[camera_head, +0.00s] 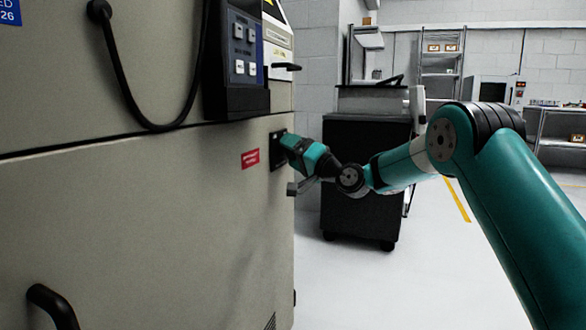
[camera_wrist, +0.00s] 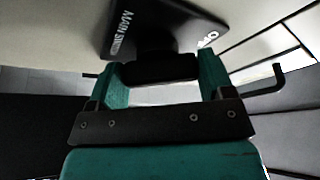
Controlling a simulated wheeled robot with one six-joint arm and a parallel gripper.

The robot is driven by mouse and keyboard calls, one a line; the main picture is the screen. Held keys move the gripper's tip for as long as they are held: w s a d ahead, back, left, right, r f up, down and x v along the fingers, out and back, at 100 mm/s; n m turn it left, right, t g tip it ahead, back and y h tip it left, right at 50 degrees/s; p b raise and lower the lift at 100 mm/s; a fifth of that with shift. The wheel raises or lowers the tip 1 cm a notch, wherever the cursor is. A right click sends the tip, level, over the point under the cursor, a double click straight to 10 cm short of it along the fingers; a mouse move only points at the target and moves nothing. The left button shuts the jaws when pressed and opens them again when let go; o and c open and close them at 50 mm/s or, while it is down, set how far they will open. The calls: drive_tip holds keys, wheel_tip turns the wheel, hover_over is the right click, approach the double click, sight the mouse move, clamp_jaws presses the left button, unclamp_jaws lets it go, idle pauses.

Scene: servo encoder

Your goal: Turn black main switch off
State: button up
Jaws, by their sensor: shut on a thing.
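The black main switch (camera_wrist: 158,68) sits on a dark plate (camera_wrist: 140,25) with white "MAIN SWITCH" lettering in the wrist view. The plate looks tilted in that view. My gripper (camera_wrist: 160,85) has its two teal fingers on either side of the black knob and is shut on it. In the head view, my gripper (camera_head: 287,146) reaches the right part of the beige cabinet front at the dark switch plate (camera_head: 277,151). The gripper hides most of the switch there.
A red label (camera_head: 250,158) is left of the switch on the beige cabinet (camera_head: 150,220). A control panel (camera_head: 240,60) and a hanging black cable (camera_head: 130,100) are above. A black handle (camera_wrist: 266,82) shows in the wrist view. A dark wheeled cart (camera_head: 365,180) stands behind my arm.

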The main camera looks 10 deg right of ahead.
drive_tip(key=shift+f+n+y+b, duration=0.25)
drive_tip(key=shift+n+y+b, duration=0.15)
drive_tip(key=shift+n+b, duration=0.3)
drive_tip(key=shift+r, duration=0.15)
drive_tip(key=o, duration=0.9)
drive_tip(key=b+v, duration=0.7)
drive_tip(key=v, duration=1)
drive_tip(key=shift+s+d, duration=0.1)
drive_tip(key=shift+d, duration=0.05)
